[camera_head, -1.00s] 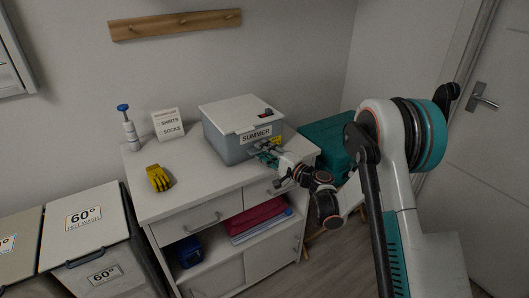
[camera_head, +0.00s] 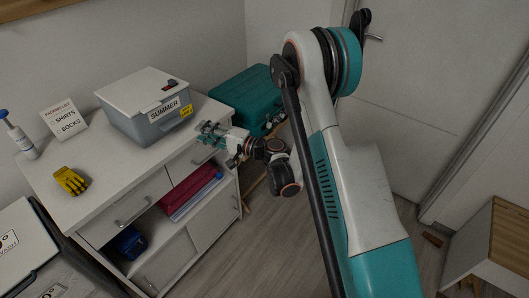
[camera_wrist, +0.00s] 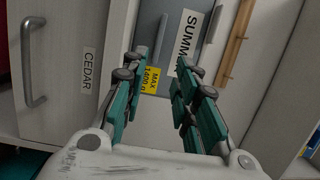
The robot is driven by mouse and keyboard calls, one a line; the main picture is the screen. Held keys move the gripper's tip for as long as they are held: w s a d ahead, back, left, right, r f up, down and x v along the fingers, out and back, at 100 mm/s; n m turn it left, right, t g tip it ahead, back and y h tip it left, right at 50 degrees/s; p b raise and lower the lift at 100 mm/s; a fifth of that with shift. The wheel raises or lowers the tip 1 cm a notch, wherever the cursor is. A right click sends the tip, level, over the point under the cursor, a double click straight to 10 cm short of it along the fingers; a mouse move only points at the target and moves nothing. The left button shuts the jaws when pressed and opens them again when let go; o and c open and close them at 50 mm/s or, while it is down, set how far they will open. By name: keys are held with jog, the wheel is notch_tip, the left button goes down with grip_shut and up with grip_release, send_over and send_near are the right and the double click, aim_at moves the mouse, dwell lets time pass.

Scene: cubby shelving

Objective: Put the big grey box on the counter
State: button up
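The big grey box (camera_head: 138,118), with a white lid and a "SUMMER" label, stands on the white counter (camera_head: 93,197) near its right end. A small dark and red item lies on its lid. My gripper (camera_head: 206,128) is just right of the box, off its labelled front corner, at about the counter's edge. In the wrist view my gripper (camera_wrist: 163,85) has its teal fingers spread apart, with nothing between them. Beyond the fingertips, the grey box (camera_wrist: 200,22) shows its "SUMMER" label and a yellow "MAX" sticker. A gap separates the fingers from it.
A teal case (camera_head: 246,98) is behind my gripper. A wooden cabinet (camera_head: 492,245) stands at right.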

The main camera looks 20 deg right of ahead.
jog(key=s+d+r+n+g+h, duration=0.2)
jog(key=s+r+n+g+h, duration=0.3)
jog(key=s+r, duration=0.75)
jog(key=s+d+r+n+h, duration=0.1)
jog(key=s+d+h, duration=0.3)
jog(key=s, duration=0.7)
jog(key=s+d+n+h, duration=0.2)
jog(key=s+d+h, duration=0.2)
jog(key=s+d, duration=0.4)
jog(key=s, duration=0.4)
jog(key=shift+s+d+r+h, duration=0.2)
jog(key=shift+s+r+h, duration=0.05)
jog(key=shift+r+h, duration=0.1)
